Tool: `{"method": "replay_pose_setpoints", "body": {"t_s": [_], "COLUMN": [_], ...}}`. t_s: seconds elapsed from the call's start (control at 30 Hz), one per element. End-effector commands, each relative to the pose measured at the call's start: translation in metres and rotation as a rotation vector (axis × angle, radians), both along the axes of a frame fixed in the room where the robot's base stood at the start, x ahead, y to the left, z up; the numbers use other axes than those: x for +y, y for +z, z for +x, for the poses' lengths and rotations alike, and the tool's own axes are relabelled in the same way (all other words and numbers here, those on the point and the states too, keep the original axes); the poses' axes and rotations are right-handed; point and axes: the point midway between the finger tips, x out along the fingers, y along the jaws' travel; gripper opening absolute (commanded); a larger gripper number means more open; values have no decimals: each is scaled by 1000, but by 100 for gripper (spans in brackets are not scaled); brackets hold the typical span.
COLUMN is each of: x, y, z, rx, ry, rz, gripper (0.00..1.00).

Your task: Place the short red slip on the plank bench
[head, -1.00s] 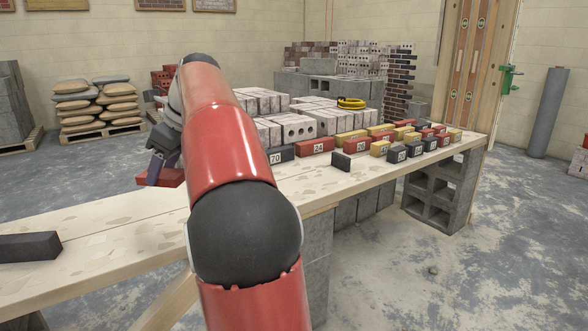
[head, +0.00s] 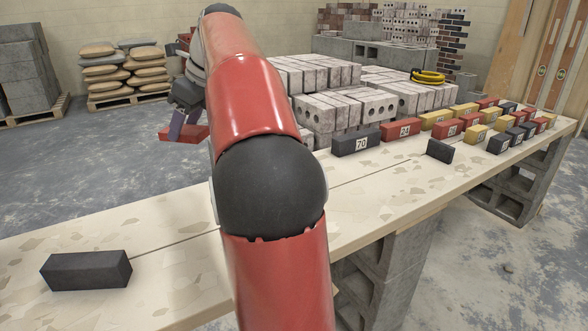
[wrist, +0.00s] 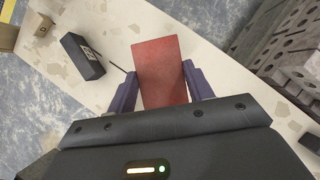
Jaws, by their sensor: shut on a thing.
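My gripper (wrist: 161,90) is shut on a short red slip (wrist: 160,65), held between its two purple fingers in the wrist view. In the head view the red slip (head: 184,133) is held out to the left of my arm, and appears above the bench's far side. The plank bench (head: 370,205) is pale wood with worn patches and runs from the lower left to the upper right. The bench top also shows beneath the slip in the wrist view (wrist: 105,40). My arm hides the middle of the bench.
A dark block (head: 86,270) lies on the bench at the left, and a small dark block (head: 440,151) at the right. Several numbered black, red and yellow blocks, including a black 70 (head: 357,141), line the far right. Pale brick stacks (head: 330,108) stand behind. Bench between is clear.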

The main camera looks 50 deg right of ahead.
Motion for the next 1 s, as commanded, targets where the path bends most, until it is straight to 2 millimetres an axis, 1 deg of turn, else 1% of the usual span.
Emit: {"method": "replay_pose_setpoints", "body": {"t_s": [0.07,0.17,0.27,0.3,0.6,0.7,0.8,0.93,1.0], "x": [0,0,0,0,0,0,0,0,0], "y": [0,-10,-33,-45,-124,-143,-154,-160,-167], "z": [0,0,-1,-1,-1,-1,-1,0,0], "rx": [-1,0,2,4,2,2,0,-1,0], "ry": [0,-1,-2,-1,-1,-1,-1,0,-1], "rz": [0,0,2,3,2,1,0,0,0], "gripper": [24,24,24,24,24,24,24,24,24]}}
